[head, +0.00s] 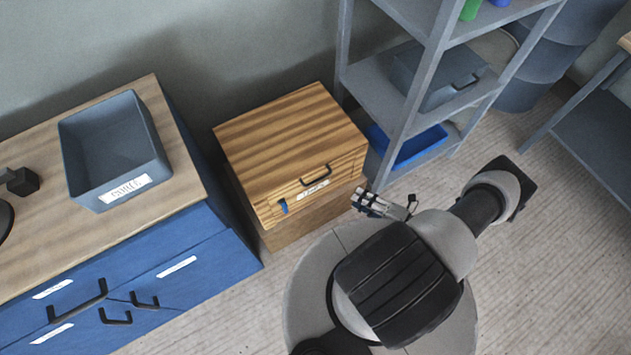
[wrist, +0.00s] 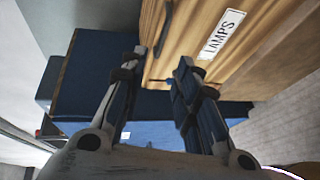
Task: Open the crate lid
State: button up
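The wooden crate (head: 315,215) stands on the floor between the blue cabinet and the grey shelf. Its striped lid (head: 285,135) lies shut. A dark handle (head: 316,175), a white label (head: 314,189) and a small blue piece (head: 283,206) are on the front. In the wrist view the label (wrist: 222,34) reads LAMPS, and the handle (wrist: 164,30) is at the top. My gripper (head: 362,199) is near the crate's front right corner. In the wrist view my gripper (wrist: 162,62) has its fingers apart with nothing held between them. I cannot tell its exact distance from the crate.
A blue cabinet (head: 215,255) with a wooden top stands left of the crate and carries a grey open bin (head: 115,150). A grey shelf unit (head: 405,125) stands close on the right, with a blue tray (head: 415,147) low down. The floor (head: 530,240) at right is clear.

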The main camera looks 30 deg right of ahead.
jog(key=b, duration=0.2)
send_near(319, 179)
jog(key=shift+m, duration=0.3)
jog(key=x, duration=1)
jog(key=shift+w+f, duration=0.1)
jog(key=shift+f, duration=0.2)
jog(key=shift+c, duration=0.5)
jog(key=c, duration=0.5)
jog(key=shift+f, duration=0.1)
grip_shut()
